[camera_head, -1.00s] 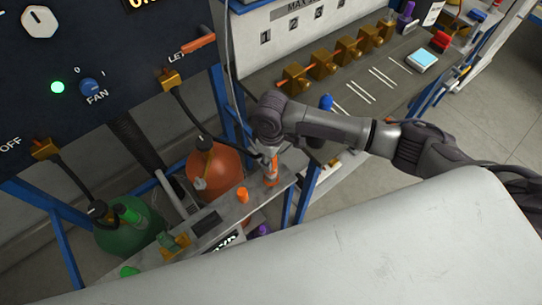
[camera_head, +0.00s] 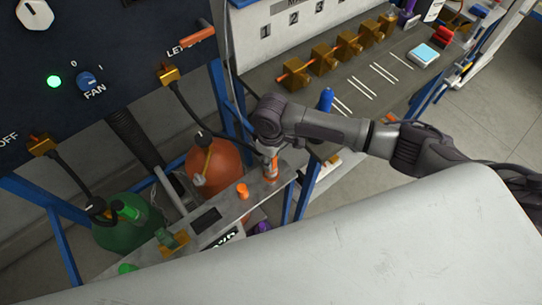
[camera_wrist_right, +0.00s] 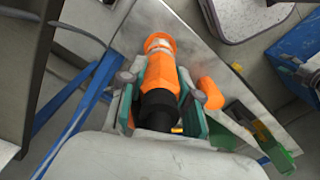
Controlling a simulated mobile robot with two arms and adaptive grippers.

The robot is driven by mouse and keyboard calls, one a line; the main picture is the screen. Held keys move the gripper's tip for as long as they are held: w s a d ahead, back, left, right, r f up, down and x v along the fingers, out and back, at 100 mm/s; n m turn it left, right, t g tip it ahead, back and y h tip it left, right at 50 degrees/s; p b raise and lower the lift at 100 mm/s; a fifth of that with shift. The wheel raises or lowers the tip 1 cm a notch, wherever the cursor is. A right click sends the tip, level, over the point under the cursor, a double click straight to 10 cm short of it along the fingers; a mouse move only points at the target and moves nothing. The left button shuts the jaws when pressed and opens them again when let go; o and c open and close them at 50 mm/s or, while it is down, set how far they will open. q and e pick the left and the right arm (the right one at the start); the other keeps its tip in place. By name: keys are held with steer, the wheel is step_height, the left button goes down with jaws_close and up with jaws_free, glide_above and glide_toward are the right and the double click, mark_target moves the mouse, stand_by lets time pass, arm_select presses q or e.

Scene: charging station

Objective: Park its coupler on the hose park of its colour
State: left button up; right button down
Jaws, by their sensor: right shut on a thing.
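My right gripper (camera_head: 268,150) is shut on an orange coupler (camera_wrist_right: 162,72) with a black collar; its pads press on both sides in the wrist view. In the head view the coupler (camera_head: 270,170) is low over the right end of the narrow metal shelf (camera_head: 222,202). Whether its lower end touches the shelf or a fitting there is unclear. A short orange peg (camera_head: 242,191) stands on the shelf to its left and shows beside the gripper in the wrist view (camera_wrist_right: 211,92). A green peg (camera_head: 127,268) is at the shelf's near left end. My left gripper is out of view.
An orange tank (camera_head: 222,165) and a green tank (camera_head: 125,236) stand behind the shelf. A dark control panel (camera_head: 110,60) with hoses is above them. A bench (camera_head: 330,90) with brass blocks lies at right. A pale surface (camera_head: 380,235) fills the foreground.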

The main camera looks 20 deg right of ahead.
steer(key=shift+f, duration=0.25)
steer(key=c, duration=0.7)
jaws_free()
step_height(320, 180, up, 12)
steer(key=shift+r, duration=0.1)
steer(key=shift+a, duration=0.1)
